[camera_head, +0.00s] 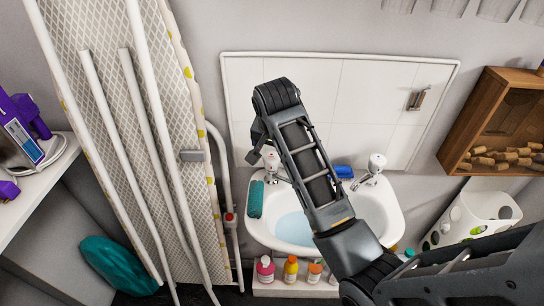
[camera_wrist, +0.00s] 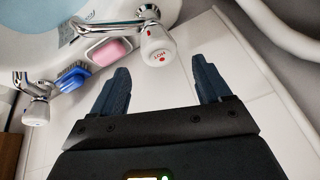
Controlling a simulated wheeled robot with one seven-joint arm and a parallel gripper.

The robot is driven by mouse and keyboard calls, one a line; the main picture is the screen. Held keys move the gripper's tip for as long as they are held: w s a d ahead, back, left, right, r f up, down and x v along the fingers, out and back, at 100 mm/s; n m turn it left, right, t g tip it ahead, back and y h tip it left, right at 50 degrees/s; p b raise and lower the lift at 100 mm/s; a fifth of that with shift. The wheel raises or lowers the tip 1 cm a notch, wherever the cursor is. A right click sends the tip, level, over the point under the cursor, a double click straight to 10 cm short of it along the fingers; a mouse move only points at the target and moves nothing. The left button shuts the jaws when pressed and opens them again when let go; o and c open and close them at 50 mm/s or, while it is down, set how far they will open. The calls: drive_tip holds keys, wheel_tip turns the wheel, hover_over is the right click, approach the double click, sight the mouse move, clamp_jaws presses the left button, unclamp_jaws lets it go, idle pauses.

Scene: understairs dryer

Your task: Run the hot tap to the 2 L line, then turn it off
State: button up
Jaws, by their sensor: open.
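The hot tap (camera_head: 271,161) has a white knob with a red mark and stands at the basin's back left; in the wrist view its knob (camera_wrist: 156,46) reads HOT. My gripper (camera_wrist: 163,82) is open and empty, its two dark fingers pointing toward the knob and apart from it. In the head view my gripper (camera_head: 253,150) is mostly hidden behind my arm, close to the hot tap. The white basin (camera_head: 392,222) holds a pale blue area that looks like water, partly hidden by my arm. No 2 L line can be made out.
The other tap (camera_head: 377,164) stands at the basin's back right. A blue brush (camera_wrist: 74,77) and pink soap (camera_wrist: 110,52) lie between the taps. A teal sponge (camera_head: 256,199) sits on the left rim. An ironing board (camera_head: 160,110) stands left; several bottles (camera_head: 290,268) line the front.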

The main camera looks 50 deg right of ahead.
sight(272, 156)
drive_tip(key=x, duration=0.6)
drive_tip(key=shift+w+f+p, duration=0.1)
drive_tip(key=shift+f+p, duration=0.15)
drive_tip(key=shift+p, duration=0.05)
drive_tip(key=shift+c, duration=0.3)
drive_tip(key=c, duration=0.9)
